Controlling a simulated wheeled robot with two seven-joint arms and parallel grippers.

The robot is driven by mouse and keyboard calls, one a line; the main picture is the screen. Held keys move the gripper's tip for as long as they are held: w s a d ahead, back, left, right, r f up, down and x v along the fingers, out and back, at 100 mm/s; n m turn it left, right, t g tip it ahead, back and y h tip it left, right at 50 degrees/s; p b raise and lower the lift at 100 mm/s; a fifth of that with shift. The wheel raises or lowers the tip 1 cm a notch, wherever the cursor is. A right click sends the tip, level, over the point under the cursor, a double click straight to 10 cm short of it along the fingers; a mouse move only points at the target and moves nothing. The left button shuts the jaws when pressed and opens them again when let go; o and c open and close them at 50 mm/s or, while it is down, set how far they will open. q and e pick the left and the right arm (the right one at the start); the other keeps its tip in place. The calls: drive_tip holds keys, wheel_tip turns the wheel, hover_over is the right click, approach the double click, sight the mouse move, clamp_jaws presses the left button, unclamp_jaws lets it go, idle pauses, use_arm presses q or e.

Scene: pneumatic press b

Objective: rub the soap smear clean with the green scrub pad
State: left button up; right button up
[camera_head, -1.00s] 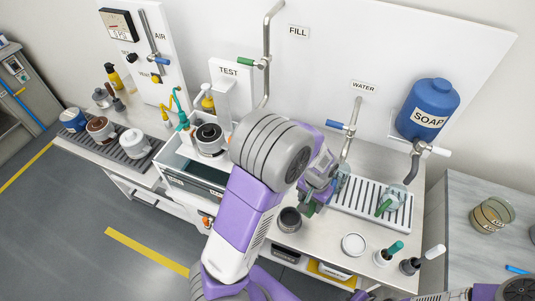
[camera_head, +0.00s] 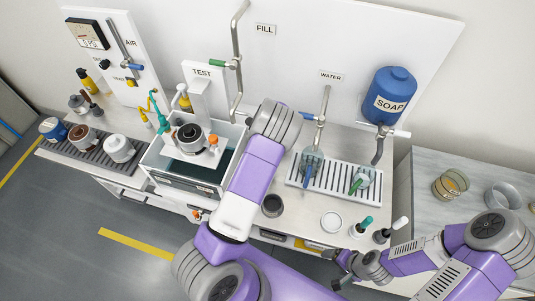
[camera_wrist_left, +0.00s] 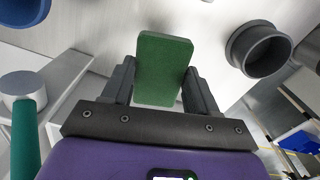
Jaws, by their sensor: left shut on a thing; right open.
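The green scrub pad (camera_wrist_left: 163,66) is between the two dark fingers of my left gripper (camera_wrist_left: 160,84) in the left wrist view. The gripper is shut on it, and the pad's flat face shows. In the head view my left arm's purple and grey links hide this gripper and the pad. My right gripper (camera_head: 343,268) is open and empty at the lower right in the head view, near the front edge of the bench. I cannot make out the soap smear in either view.
A dark cup (camera_head: 272,206), a white disc (camera_head: 331,221) and two handled tools (camera_head: 363,227) stand near the bench front. A slatted drain tray (camera_head: 300,183) holds glassware behind them. A blue soap tank (camera_head: 390,93) hangs above right. A water basin (camera_head: 222,187) is left.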

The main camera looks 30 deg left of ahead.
use_arm(q)
drive_tip(key=shift+f+b, duration=2.45)
drive_tip(key=shift+f, duration=0.6)
drive_tip(key=shift+f+b, duration=0.75)
drive_tip(key=shift+f, duration=0.3)
